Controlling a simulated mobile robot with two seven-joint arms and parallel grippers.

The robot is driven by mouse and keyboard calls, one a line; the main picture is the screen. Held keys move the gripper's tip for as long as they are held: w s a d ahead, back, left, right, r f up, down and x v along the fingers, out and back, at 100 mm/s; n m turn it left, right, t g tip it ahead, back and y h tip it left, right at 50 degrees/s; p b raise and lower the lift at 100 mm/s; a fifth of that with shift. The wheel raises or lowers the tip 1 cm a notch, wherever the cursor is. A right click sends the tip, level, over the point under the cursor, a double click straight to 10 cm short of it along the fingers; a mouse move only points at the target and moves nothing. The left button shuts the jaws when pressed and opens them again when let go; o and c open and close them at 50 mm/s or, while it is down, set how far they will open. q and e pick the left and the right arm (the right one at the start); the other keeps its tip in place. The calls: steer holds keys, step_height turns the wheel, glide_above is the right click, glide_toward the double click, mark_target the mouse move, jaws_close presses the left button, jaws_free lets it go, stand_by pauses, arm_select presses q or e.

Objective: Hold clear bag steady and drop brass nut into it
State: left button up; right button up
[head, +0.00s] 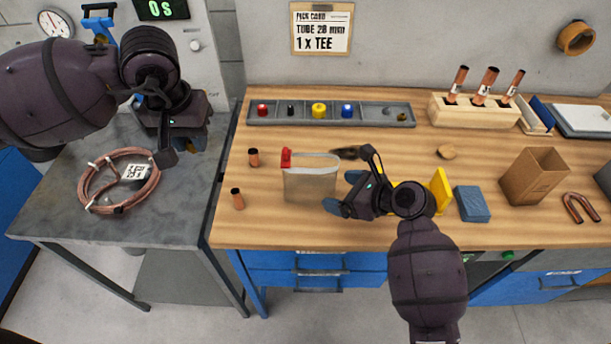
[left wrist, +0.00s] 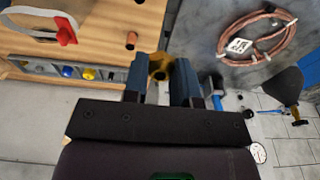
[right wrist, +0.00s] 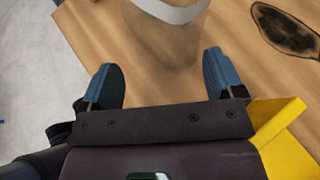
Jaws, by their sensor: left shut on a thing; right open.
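The clear bag (head: 311,182) stands upright on the wooden bench, its mouth edged by a pale rim with a red clip (head: 286,159) at the left. My right gripper (head: 343,193) is open just to the right of the bag. In the right wrist view the bag (right wrist: 172,45) lies ahead of the parted blue fingertips (right wrist: 163,82), and I see no clear contact. My left gripper (head: 188,143) hangs above the grey side table, left of the bag. In the left wrist view its fingers (left wrist: 165,80) are shut on the brass nut (left wrist: 160,66). The nut is hidden in the head view.
Two short copper pieces (head: 253,157) (head: 238,198) stand left of the bag. A compartment tray (head: 375,115) lies behind it. A dark oval item (head: 346,152), a yellow piece (head: 440,190) and a blue block (head: 472,204) are to the right. A copper coil (head: 90,180) lies on the side table.

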mark_target(313, 186)
steer(key=shift+x, duration=4.5)
steer(key=shift+c, duration=0.4)
steer(key=c, duration=0.5)
